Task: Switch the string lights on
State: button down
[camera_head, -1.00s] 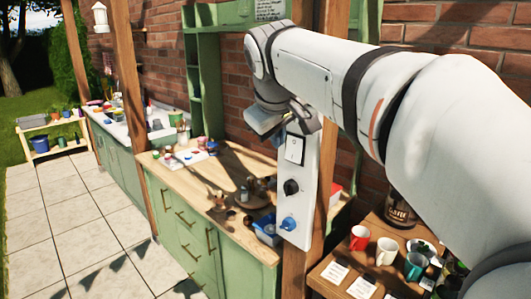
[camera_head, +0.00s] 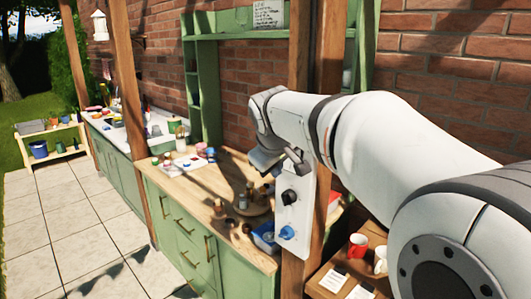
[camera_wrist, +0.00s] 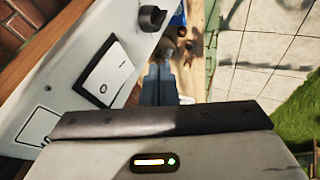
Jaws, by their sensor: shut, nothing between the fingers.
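A white control panel (camera_head: 292,215) is fixed upright on a wooden post. In the wrist view, its white rocker switch (camera_wrist: 103,75) sits on a dark-edged plate, with a small mark at each end. I cannot tell which way the rocker is set. A black knob (camera_head: 289,197) and a blue knob (camera_head: 287,232) sit lower on the panel. My gripper (camera_head: 266,162) is at the panel's upper part and hides the rocker in the head view. Its shut, empty fingers (camera_wrist: 158,85) appear beside the rocker in the wrist view, with a visible gap. No string lights are discernible.
A wooden counter (camera_head: 215,182) with pots and small items runs left of the post. A small table at lower right holds a red mug (camera_head: 357,245) and cards. A brick wall (camera_head: 440,75) stands behind. The paved floor (camera_head: 60,220) at left is clear.

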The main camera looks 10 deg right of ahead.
aim_at(287, 165)
jog(key=w+d, duration=0.1)
jog(key=w+d+p, duration=0.1)
jog(key=d, duration=0.1)
jog(key=shift+f, duration=0.15)
jog(key=shift+w+d+f, duration=0.1)
jog(key=shift+w, duration=0.15)
